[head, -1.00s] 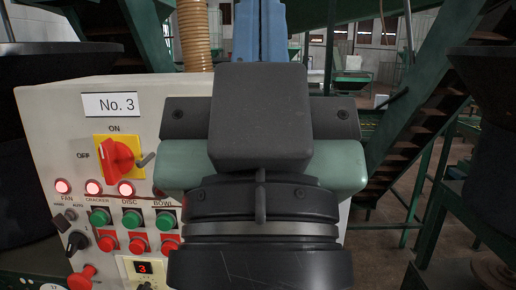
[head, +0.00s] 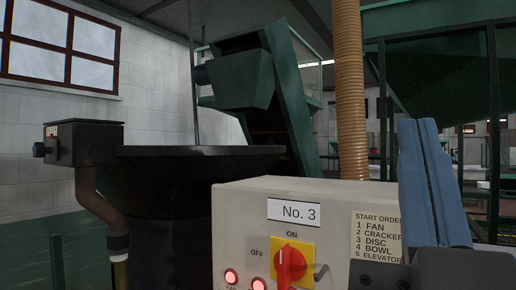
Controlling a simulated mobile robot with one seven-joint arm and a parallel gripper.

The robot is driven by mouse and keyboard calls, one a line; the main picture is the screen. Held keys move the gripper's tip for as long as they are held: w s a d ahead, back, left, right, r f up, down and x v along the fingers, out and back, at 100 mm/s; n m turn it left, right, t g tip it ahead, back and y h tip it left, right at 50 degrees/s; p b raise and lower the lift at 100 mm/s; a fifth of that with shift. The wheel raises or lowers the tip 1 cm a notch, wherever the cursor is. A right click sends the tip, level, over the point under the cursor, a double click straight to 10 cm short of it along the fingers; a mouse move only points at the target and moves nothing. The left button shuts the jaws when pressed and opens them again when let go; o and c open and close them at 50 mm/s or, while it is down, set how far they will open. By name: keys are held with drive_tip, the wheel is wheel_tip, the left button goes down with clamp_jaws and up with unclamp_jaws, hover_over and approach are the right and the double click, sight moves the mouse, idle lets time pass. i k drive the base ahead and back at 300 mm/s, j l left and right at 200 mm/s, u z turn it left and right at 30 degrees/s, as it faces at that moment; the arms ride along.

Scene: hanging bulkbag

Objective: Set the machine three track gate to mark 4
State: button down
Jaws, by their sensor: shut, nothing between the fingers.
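The control panel marked No. 3 (head: 240,215) stands low in the middle of the head view. It carries a red rotary switch on a yellow plate (head: 291,262) and lit red lamps below. I cannot make out a track gate or a mark 4 in this view. My gripper (head: 418,124) is at the right, its blue fingers upright and together with nothing between them. It is in front of the panel's right side and hides part of the start order label (head: 376,235).
A wide black hopper (head: 180,190) stands left of the panel, with a black box (head: 84,143) and a curved brown pipe (head: 93,205) beside it. A green elevator chute (head: 240,80) rises behind. A ribbed tan hose (head: 350,90) hangs behind the panel.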

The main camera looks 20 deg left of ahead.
sight(40, 149)
drive_tip(key=u, duration=1.45)
drive_tip(key=i+j+z, duration=0.15)
drive_tip(key=j, duration=0.35)
drive_tip(key=l+u, duration=0.45)
drive_tip(key=l, duration=0.45)
drive_tip(key=k, duration=0.05)
